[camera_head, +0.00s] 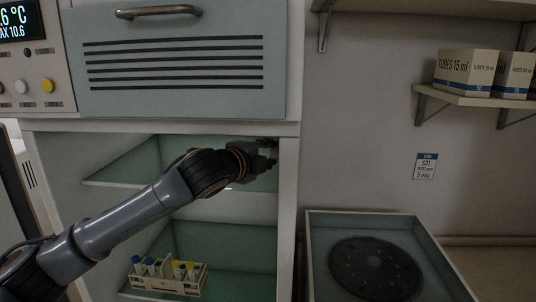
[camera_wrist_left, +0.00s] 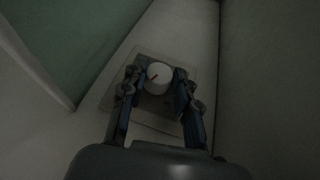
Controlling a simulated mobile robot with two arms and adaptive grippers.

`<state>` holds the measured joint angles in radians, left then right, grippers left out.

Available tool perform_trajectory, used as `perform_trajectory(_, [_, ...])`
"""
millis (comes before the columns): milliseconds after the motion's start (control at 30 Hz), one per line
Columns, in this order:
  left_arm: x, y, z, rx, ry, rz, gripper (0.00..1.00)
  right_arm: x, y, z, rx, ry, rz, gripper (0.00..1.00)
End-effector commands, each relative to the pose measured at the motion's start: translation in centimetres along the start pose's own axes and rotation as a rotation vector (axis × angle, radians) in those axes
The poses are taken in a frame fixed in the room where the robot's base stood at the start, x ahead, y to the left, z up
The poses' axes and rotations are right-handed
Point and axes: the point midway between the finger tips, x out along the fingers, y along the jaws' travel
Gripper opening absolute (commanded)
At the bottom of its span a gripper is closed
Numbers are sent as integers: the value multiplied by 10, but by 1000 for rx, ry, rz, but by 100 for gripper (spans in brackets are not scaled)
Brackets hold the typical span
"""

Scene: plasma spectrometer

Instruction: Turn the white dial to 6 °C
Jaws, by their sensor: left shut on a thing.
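The white dial (camera_wrist_left: 158,77) is a round knob with a dark pointer line, set on a pale square plate (camera_wrist_left: 165,105) in the left wrist view. My left gripper (camera_wrist_left: 160,86) has a finger on each side of the dial and is shut on it. In the head view my left gripper (camera_head: 266,154) reaches into the open cabinet at its right inner wall, and the dial is hidden there. A display (camera_head: 14,22) at the top left is cut off and reads ".6 °C" and "MAX 10.6". My right gripper is not in view.
The cabinet's glass shelves (camera_head: 110,183) lie left of and below the gripper. A rack of capped tubes (camera_head: 166,278) stands on the lower shelf. A vented drawer front (camera_head: 172,60) hangs above. A centrifuge (camera_head: 375,268) stands at right, below tube boxes (camera_head: 466,72).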

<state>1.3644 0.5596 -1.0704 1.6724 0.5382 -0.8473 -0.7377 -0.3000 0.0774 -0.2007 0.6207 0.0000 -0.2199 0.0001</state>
Motion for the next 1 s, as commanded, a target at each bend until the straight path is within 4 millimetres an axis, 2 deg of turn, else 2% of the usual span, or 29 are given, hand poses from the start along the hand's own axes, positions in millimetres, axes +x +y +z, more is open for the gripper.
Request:
perform_trajectory(267, [0,2,0,0,1,6,0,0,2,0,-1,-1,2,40])
perform_trajectory(300, [0,2,0,0,1,6,32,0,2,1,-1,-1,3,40])
perform_trajectory(400, [0,1,0,0,1,5,53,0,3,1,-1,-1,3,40])
perform_trajectory(767, [-3,0,0,0,1,3,53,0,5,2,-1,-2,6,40])
perform_trajectory(867, [-12,0,0,1,2,2,53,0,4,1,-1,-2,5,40])
perform_trajectory(1000, [-38,0,1,0,1,2,53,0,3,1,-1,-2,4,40])
